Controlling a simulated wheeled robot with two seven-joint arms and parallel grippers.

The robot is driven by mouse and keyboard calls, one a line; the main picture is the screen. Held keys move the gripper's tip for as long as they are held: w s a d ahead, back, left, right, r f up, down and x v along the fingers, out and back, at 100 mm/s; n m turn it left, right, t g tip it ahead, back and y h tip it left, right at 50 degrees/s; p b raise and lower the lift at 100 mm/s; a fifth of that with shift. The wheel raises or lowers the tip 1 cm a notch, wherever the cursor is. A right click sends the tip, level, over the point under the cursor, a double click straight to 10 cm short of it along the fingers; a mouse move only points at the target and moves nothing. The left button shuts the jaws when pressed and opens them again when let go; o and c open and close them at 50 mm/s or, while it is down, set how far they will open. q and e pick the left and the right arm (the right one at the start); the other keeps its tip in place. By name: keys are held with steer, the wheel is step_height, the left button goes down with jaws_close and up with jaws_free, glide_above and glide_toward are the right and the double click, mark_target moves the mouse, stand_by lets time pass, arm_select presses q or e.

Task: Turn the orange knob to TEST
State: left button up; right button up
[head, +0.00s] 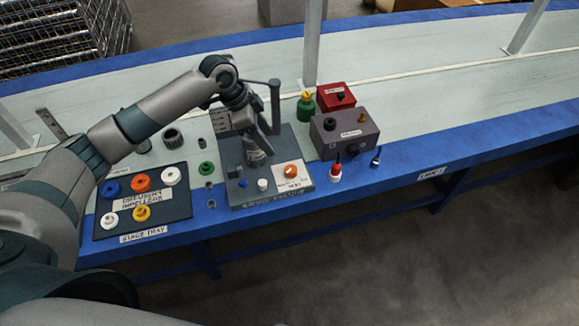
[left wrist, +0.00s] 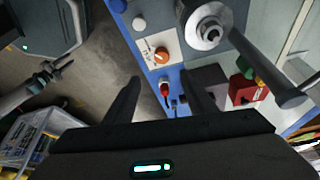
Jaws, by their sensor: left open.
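The orange knob (head: 291,170) sits on a white labelled plate (head: 301,181) at the right front of the grey station. The plate's lettering is too small to read surely, and I cannot tell the knob's setting. In the left wrist view the knob (left wrist: 161,55) shows beyond my fingers, apart from them. My left gripper (head: 258,156) hangs over the station, left of the knob. In the left wrist view its fingers (left wrist: 160,88) are spread and empty. What looks like my right gripper (left wrist: 48,73) shows small at the left of that view; its jaws are unclear.
A white button (head: 262,184) stands left of the knob. A dark post with an arm (head: 275,105) rises behind. The stage tray (head: 180,208) with coloured impellers lies left.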

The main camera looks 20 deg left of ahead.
mark_target(290, 169)
arm_select(q)
steer(key=shift+w+a+r, duration=0.15)
steer(key=shift+a+r, duration=0.1)
steer(key=shift+r, duration=0.2)
steer(key=shift+f, duration=0.15)
steer(key=p+x, duration=0.2)
steer(key=x, duration=1.3)
steer(key=shift+w+d+f, duration=0.1)
steer(key=shift+f, duration=0.3)
steer(key=shift+w+d+f, duration=0.1)
steer(key=shift+d+f, duration=0.1)
steer(key=shift+f, duration=0.45)
arm_select(e)
steer(key=s+d+g, duration=0.2)
steer(key=s+d, duration=0.1)
steer(key=s, duration=0.5)
steer(key=shift+s+d+f+h, duration=0.15)
steer(key=shift+d+f+h, duration=0.15)
steer(key=shift+f, duration=0.15)
steer(key=shift+a, duration=0.1)
arm_select(q)
steer(key=c, duration=1)
arm_select(e)
steer(key=shift+r, duration=0.1)
